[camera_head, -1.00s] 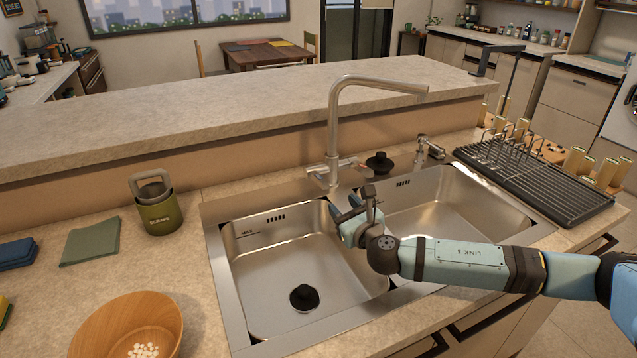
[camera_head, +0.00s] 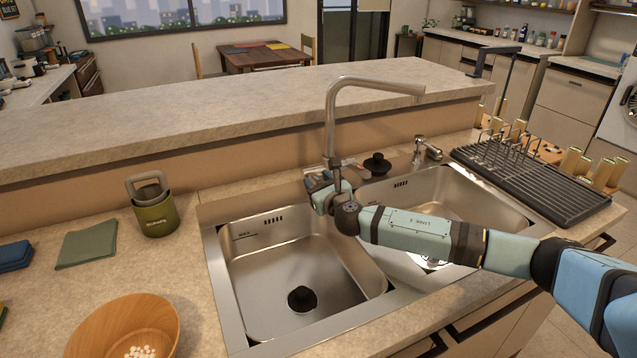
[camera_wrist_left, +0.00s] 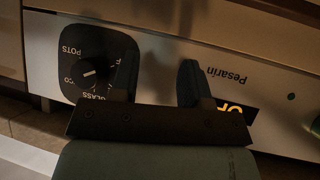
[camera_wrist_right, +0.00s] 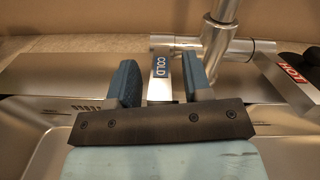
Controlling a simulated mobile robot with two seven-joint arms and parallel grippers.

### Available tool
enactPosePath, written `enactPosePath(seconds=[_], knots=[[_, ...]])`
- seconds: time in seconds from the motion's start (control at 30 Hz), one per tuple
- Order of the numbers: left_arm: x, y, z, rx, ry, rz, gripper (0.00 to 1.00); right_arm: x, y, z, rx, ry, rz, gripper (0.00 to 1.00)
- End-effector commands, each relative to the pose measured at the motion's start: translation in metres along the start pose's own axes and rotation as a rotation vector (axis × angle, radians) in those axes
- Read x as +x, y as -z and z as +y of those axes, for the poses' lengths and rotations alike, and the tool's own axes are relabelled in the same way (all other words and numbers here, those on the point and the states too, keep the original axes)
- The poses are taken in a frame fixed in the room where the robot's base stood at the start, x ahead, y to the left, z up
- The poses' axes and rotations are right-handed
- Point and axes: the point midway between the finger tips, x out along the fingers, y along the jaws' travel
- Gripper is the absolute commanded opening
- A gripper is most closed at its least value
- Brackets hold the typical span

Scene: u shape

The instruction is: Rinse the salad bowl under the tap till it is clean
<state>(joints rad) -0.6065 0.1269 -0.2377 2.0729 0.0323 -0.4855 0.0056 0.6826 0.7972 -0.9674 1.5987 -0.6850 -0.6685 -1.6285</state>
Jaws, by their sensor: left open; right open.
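The wooden salad bowl (camera_head: 88,340) stands on the counter left of the sink, with small white bits in its bottom. The steel tap (camera_head: 331,125) rises behind the double sink, and no water shows from its spout. My right gripper (camera_head: 318,180) is at the tap's base. In the right wrist view my open fingers (camera_wrist_right: 158,82) stand either side of the lever marked COLD (camera_wrist_right: 160,68); I cannot tell whether they touch it. The HOT lever (camera_wrist_right: 290,75) is to the right. My left gripper (camera_wrist_left: 158,82) is open and empty, facing an appliance panel.
The left basin (camera_head: 290,260) holds a black plug (camera_head: 301,299). Another black plug (camera_head: 377,164) sits behind the right basin. A dish rack (camera_head: 530,180) stands right. The panel has a dial (camera_wrist_left: 90,70).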

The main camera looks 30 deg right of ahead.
Motion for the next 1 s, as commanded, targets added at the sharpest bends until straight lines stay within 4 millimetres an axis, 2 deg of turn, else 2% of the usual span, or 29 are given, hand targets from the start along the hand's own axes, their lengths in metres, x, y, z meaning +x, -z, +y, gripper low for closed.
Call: enactPosePath(seconds=[0.03,0.23,0.47,0.7,0.87,1.0], knots=[[0.0,0.0,0.001,-0.002,0.0,0.001,0.43,0.0,0.0,0.0,0.0,0.0,0.0,0.45],[0.001,0.002,0.003,-0.01,0.0,0.003,0.43,0.0,0.0,0.0,0.0,0.0,0.0,0.0],[-0.002,0.007,0.004,-0.012,0.0,0.004,0.43,0.0,-0.003,-0.001,0.0,0.0,0.005,0.0],[-0.023,0.034,0.003,0.009,0.003,0.012,0.43,0.002,-0.015,-0.003,0.001,-0.012,0.065,0.0],[-0.036,0.041,-0.001,0.032,0.008,0.005,0.43,0.003,-0.018,-0.004,0.004,-0.021,0.114,0.0],[-0.047,0.055,-0.001,0.042,0.012,0.01,0.43,0.004,-0.02,-0.004,0.004,-0.029,0.155,0.0]])
